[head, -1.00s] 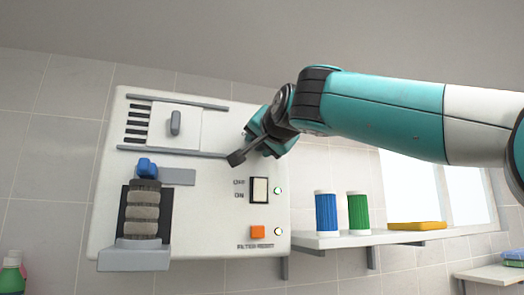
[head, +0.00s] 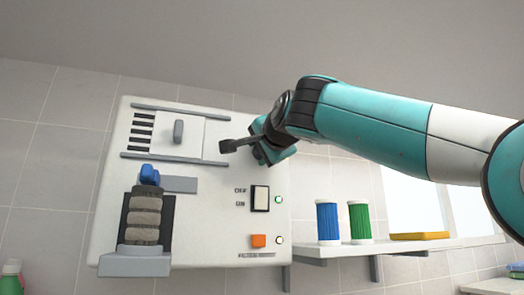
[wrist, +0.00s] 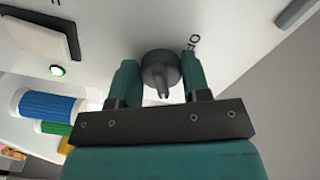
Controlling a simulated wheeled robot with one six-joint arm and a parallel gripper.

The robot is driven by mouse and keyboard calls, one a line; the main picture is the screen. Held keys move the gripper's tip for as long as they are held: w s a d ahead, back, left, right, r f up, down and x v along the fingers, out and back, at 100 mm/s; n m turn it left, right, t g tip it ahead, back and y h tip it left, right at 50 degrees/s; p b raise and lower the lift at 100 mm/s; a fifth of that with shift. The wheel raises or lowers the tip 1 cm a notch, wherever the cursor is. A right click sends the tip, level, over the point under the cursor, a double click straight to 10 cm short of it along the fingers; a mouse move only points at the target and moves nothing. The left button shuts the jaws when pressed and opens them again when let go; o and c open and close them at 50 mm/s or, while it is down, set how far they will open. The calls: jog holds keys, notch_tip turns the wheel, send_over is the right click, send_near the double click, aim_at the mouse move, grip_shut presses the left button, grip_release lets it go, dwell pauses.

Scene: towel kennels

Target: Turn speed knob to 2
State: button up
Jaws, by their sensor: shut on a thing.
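The speed knob (wrist: 161,72) is a dark grey round knob with a narrow pointer, seen in the wrist view on the white panel. My gripper (wrist: 160,75) has its two teal fingers closed on either side of it. The pointer faces toward the gripper's base in that view. Part of a dark marking shows just right of the knob, too cut off to read surely. In the head view my gripper (head: 268,148) is against the upper right of the white machine (head: 215,210), and it hides the knob and its scale.
The machine has an OFF/ON switch (head: 260,198), an orange filter reset button (head: 258,241), a sliding cover (head: 178,132) and a stack of grey rolls (head: 144,215). A shelf (head: 330,248) at right carries a blue cylinder (head: 328,222), a green cylinder (head: 359,222) and a yellow item (head: 420,236).

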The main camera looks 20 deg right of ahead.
jog(key=o, duration=0.9)
jog(key=shift+s+b, duration=1.9)
jog(key=shift+s, duration=6.8)
